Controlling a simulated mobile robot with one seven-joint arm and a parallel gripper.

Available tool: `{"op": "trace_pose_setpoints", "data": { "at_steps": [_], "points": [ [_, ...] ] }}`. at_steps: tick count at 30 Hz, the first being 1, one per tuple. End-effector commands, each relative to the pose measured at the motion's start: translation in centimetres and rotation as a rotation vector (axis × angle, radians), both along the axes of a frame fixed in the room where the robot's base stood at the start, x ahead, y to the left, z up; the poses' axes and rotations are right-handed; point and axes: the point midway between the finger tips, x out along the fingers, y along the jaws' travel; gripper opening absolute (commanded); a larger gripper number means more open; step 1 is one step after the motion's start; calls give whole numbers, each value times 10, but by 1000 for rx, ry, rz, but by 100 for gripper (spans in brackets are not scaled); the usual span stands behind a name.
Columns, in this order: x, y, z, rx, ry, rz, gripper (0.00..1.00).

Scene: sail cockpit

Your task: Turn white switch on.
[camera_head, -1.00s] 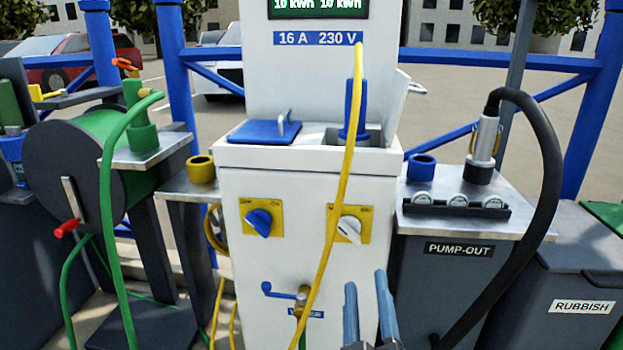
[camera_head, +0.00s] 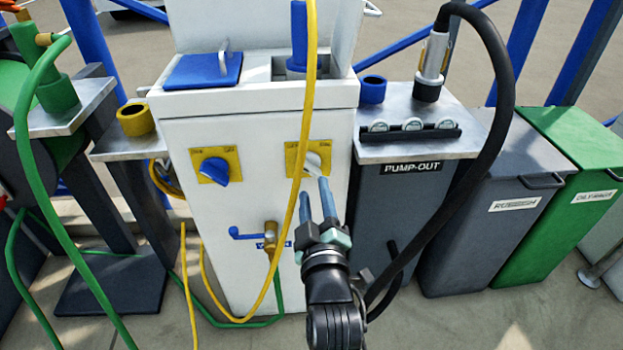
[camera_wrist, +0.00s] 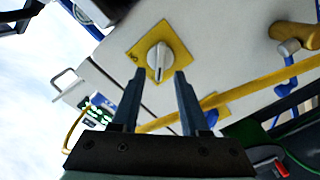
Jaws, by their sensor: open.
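The white switch (camera_head: 313,161) is a rotary knob on a yellow plate at the right of the white pedestal's front. In the wrist view the white switch (camera_wrist: 160,60) lies just beyond my fingertips, roughly between them, with its ridge lengthwise along the fingers. My gripper (camera_head: 317,184) is open and empty; its blue fingers point up at the knob, and in the head view their tips cover its lower part. In the wrist view my gripper (camera_wrist: 158,76) shows a clear gap between its fingers. I cannot tell whether a finger touches the knob.
A blue knob (camera_head: 213,170) sits on a yellow plate to the left. A yellow cable (camera_head: 306,95) hangs down the pedestal's front beside the white switch. A blue-handled tap (camera_head: 250,236) is lower down. The black pump-out hose (camera_head: 500,90) arches at the right.

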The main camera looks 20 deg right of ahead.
Motion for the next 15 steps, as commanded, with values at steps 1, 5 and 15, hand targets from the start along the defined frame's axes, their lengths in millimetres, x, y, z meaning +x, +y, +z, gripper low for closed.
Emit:
{"op": "trace_pose_setpoints", "data": {
  "at_steps": [1,5,15],
  "points": [
    [9,-2,-1,-4,-1,2,44],
    [26,-7,-1,-2,-1,1,44],
    [44,-13,0,0,1,-1,44]
  ]
}}
